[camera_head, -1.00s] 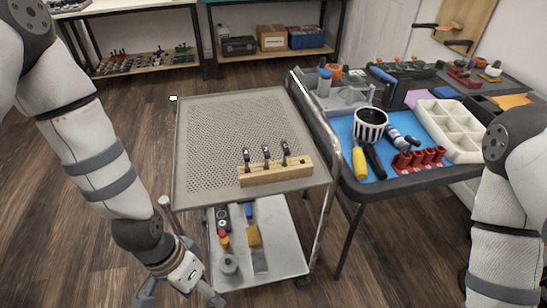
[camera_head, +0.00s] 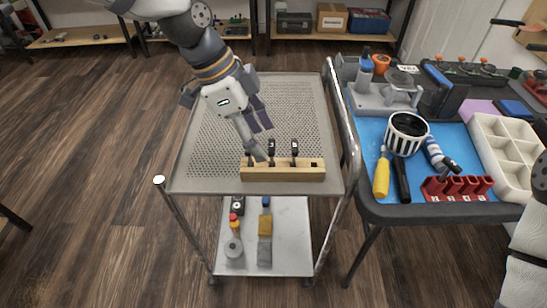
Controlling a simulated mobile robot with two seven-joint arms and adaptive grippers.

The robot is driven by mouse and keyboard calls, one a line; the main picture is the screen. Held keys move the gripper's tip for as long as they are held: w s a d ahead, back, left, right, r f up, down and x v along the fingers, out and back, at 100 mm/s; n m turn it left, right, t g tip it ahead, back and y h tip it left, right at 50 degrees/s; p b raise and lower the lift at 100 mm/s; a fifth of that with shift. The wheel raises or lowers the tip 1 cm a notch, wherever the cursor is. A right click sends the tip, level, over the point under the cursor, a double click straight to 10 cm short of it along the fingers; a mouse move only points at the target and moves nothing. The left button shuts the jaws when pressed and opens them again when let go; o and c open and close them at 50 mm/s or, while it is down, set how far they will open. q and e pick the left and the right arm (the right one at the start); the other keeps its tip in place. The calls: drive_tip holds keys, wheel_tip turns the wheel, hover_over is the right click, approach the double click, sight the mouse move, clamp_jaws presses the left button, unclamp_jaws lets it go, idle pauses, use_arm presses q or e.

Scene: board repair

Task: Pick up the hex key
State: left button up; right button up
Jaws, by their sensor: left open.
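A wooden block (camera_head: 284,174) stands near the front edge of the cart's perforated top. Black-handled tools stand upright in it: a middle one (camera_head: 271,152), a right one (camera_head: 294,152), and a left one mostly hidden behind a finger. They are too small for me to tell which is the hex key. My left gripper (camera_head: 260,142) reaches down from above and behind, with its fingertips at the left end of the block. It is open, its light finger close to the left tool; I cannot tell whether they touch. My right gripper is out of view.
The cart top (camera_head: 215,125) is otherwise bare. Its lower shelf (camera_head: 290,235) holds several small items. At the right, a table with a blue mat (camera_head: 360,145) carries a striped cup (camera_head: 406,134), a yellow-handled tool (camera_head: 381,178), a red rack (camera_head: 457,188) and a white compartment tray (camera_head: 505,150).

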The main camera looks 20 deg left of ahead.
sight(270, 145)
use_arm(q)
drive_tip(key=x, duration=0.5)
drive_tip(key=shift+w+d+b, duration=0.25)
drive_tip(key=shift+w+b, duration=0.05)
drive_tip(key=shift+w, duration=0.05)
drive_tip(key=shift+r, duration=0.15)
drive_tip(key=c, duration=1.3)
drive_tip(key=shift+o, duration=0.2)
